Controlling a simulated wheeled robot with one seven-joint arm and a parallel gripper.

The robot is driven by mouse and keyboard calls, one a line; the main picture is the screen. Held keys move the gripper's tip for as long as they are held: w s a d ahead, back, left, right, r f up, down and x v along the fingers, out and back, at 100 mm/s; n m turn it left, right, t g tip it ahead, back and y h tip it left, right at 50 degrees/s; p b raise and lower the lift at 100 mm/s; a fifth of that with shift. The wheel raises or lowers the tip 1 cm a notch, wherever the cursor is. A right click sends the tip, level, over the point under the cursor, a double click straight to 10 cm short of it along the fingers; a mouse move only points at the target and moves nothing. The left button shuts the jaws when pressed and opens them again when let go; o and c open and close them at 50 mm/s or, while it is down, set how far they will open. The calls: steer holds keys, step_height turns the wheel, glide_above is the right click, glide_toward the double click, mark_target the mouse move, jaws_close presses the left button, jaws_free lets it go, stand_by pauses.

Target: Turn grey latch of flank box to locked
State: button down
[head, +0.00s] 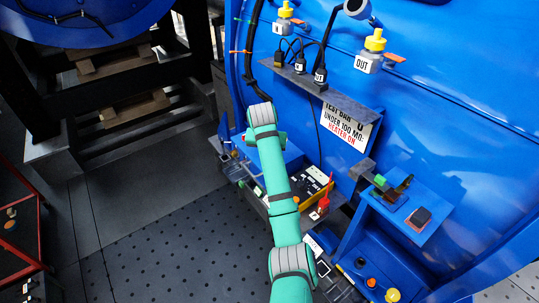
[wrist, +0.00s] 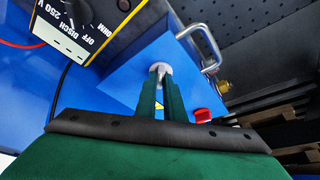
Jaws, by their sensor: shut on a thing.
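The blue flank box (wrist: 120,85) fills the middle of the wrist view, with a silver bar handle (wrist: 205,48) on its edge. The grey latch (wrist: 160,68) stands on its face, a small light grey knob with a stem. My gripper (wrist: 162,88) is shut on the latch, one green finger on each side; the fingers hide part of it. Whether the latch stands at locked cannot be told. In the head view my arm covers the latch and the fingertips; part of a blue box (head: 290,153) shows beside the arm.
A red knob (wrist: 203,115) sits close to the right finger. A yellow-and-black meter (wrist: 85,25) with a red lead is at upper left. In the head view, a blue tank wall (head: 440,110) rises to the right, and dark perforated floor (head: 180,245) lies open to the left.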

steer(key=m+h, duration=0.1)
steer(key=m, duration=0.3)
steer(key=shift+w+a+r+m+g+h, duration=0.1)
steer(key=shift+a+m+g+h, duration=0.1)
steer(key=shift+m+g+h, duration=0.15)
steer(key=shift+w+m+g+h, duration=0.1)
steer(key=shift+m+g+h, duration=0.45)
steer(key=shift+m, duration=1.3)
steer(key=c, duration=1.9)
jaws_free()
steer(key=shift+o, duration=0.2)
steer(key=v, duration=1)
steer(key=shift+a+r, duration=0.15)
steer(key=shift+r, duration=0.2)
